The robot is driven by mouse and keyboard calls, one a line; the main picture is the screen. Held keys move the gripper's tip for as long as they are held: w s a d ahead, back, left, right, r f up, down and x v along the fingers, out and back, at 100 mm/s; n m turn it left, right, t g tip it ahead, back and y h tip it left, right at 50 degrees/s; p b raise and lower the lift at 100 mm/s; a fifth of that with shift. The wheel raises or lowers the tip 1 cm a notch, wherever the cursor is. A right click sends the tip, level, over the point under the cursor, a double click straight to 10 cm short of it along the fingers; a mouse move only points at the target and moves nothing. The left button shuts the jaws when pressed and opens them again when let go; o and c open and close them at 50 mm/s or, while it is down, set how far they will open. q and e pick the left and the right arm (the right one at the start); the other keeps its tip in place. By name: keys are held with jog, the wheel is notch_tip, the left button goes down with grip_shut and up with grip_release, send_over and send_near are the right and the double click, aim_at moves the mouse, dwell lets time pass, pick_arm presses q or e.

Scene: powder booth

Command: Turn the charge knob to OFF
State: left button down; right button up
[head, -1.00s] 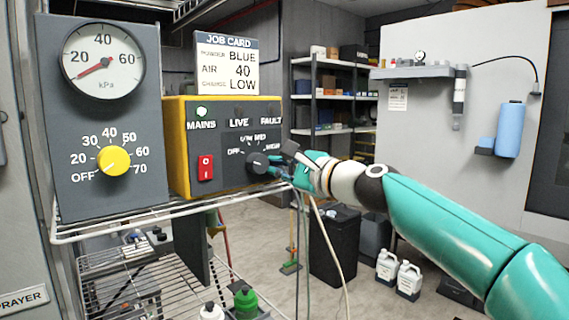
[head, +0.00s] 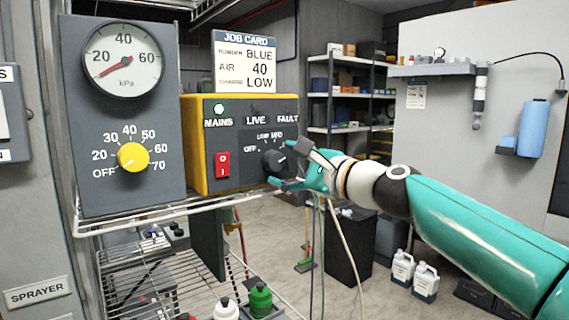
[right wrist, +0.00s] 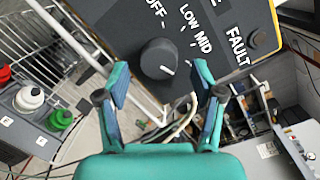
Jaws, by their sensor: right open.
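The charge knob (head: 274,160) is a dark round knob on the front of the yellow-edged control box (head: 188,150). It also shows in the right wrist view (right wrist: 158,58), where its white pointer line is turned away from OFF and past MID, on the HIGH side. My right gripper (head: 282,164) is at the knob's right side, open and empty. In the right wrist view its fingers (right wrist: 168,86) stand wide apart, with the knob beyond and between them, not gripped. The HIGH label is hidden in the head view. My left gripper is not in view.
A red rocker switch (head: 223,165) sits left of the knob. The yellow air knob (head: 133,157) and gauge (head: 123,58) are on a grey panel further left. The job card (head: 244,62) stands on the box and reads CHARGE LOW. A wire shelf (head: 150,208) runs beneath.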

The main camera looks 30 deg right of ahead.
jog(key=s+d, duration=0.2)
jog(key=s, duration=0.7)
jog(key=shift+s, duration=0.35)
